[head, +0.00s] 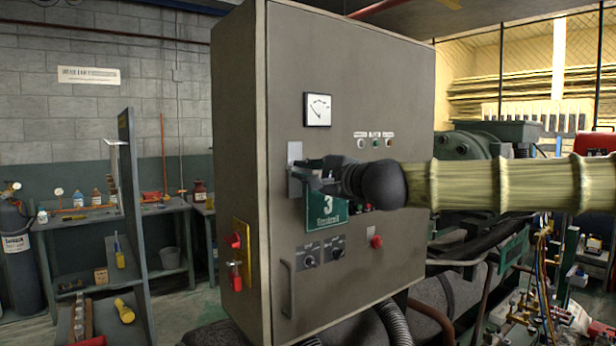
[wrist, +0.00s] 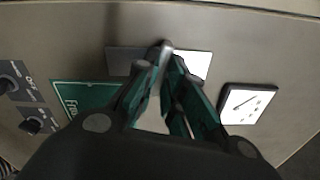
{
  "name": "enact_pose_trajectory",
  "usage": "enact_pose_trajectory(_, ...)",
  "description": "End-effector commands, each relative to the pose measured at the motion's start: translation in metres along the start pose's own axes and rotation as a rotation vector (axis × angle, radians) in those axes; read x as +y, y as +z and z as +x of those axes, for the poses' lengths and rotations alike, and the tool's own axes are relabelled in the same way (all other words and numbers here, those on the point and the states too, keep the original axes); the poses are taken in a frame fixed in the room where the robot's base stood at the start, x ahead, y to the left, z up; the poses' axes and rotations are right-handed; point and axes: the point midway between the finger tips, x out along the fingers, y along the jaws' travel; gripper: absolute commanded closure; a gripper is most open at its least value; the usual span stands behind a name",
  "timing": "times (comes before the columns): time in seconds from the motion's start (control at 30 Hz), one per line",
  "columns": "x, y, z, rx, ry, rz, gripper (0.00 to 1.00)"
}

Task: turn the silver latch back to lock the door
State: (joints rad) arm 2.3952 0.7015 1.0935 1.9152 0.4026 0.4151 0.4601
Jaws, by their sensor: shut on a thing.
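The grey cabinet door (head: 400,110) is flush with its box in the head view. The silver latch (head: 294,153) sits at the door's left side, above the green "3" sign (head: 325,215). My gripper (head: 306,176) reaches in from the right and its fingers are at the latch. In the wrist view my gripper (wrist: 168,62) has its fingertips close together around the latch's silver handle (wrist: 166,46), in front of the latch plate (wrist: 200,62). The fingers hide part of the latch, so its exact angle is hard to tell.
A white gauge (head: 317,109) sits above the latch. A door handle (head: 287,289), dark knobs (head: 309,257) and a red button (head: 376,241) are lower down. A red switch on a yellow plate (head: 241,250) is on the cabinet's left side.

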Motion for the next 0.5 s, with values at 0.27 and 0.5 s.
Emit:
enact_pose_trajectory(0.27,0.0016,-0.0001,0.0001,0.0,0.001,0.142,1.0)
enact_pose_trajectory(0.5,0.001,0.0005,0.0004,0.0,0.001,0.154,1.0)
